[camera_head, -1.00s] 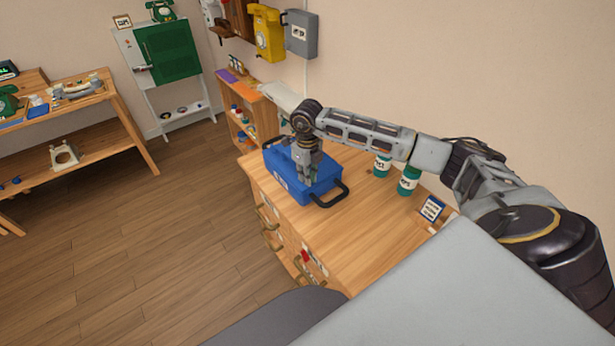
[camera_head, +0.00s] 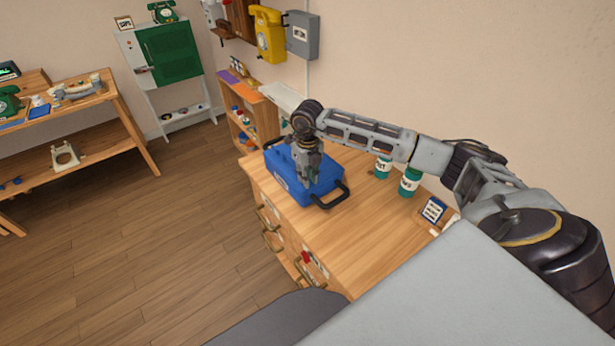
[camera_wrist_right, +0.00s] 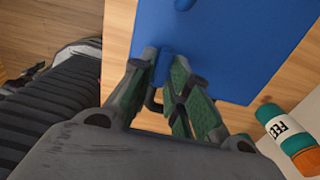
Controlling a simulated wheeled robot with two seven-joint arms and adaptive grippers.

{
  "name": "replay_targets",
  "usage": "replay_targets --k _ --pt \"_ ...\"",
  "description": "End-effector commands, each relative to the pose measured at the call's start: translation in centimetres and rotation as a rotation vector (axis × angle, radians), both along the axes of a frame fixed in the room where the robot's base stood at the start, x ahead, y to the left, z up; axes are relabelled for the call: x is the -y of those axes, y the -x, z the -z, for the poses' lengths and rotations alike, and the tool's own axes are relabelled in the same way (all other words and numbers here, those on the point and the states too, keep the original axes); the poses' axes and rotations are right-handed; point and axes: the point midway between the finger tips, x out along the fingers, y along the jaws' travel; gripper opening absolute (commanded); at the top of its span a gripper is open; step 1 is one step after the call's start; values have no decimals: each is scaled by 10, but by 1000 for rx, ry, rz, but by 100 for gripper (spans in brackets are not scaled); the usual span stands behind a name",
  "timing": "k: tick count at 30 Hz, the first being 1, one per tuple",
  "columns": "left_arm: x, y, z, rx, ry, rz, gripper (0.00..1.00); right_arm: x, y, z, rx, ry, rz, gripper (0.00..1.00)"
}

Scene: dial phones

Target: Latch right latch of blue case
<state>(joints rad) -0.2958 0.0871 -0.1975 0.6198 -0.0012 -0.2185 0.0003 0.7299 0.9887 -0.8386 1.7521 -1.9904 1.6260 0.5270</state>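The blue case (camera_head: 288,178) sits shut on the wooden cabinet top, with a black handle (camera_head: 335,198) at its near side. My right gripper (camera_head: 309,180) points down over the case's near side. In the right wrist view, its fingertips (camera_wrist_right: 165,64) are a little apart, on either side of a small blue latch (camera_wrist_right: 164,70) at the case's edge. I cannot tell whether they press on it. Another blue latch (camera_wrist_right: 184,4) shows at the top edge of that view. The fingers hide part of the handle. My left gripper is out of view.
Green-and-white jars (camera_head: 409,183) and a small blue-framed sign (camera_head: 433,210) stand to the right on the wooden cabinet (camera_head: 365,240). A jar (camera_wrist_right: 284,130) lies within the right wrist view. The cabinet top nearest me is clear.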

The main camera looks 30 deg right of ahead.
Motion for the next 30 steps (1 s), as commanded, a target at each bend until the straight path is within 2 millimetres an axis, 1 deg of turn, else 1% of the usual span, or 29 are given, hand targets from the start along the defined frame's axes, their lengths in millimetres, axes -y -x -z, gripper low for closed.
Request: replay_targets --k 1,2,8,9,12,17,23,30 --pt "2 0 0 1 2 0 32 0 0 0 0 0 0 28" --pt "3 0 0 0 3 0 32 0 0 0 0 0 0 32" --pt "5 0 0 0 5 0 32 0 0 0 -1 0 -1 32" --pt "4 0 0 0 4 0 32 0 0 0 -1 0 -1 32" --pt "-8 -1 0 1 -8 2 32 0 0 0 -1 0 -1 32" --pt "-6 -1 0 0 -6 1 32 0 0 -5 -1 1 -1 32" --pt "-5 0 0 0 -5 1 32 0 -1 -24 2 0 0 32" --pt "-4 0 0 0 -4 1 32 0 0 -58 2 0 -1 32"
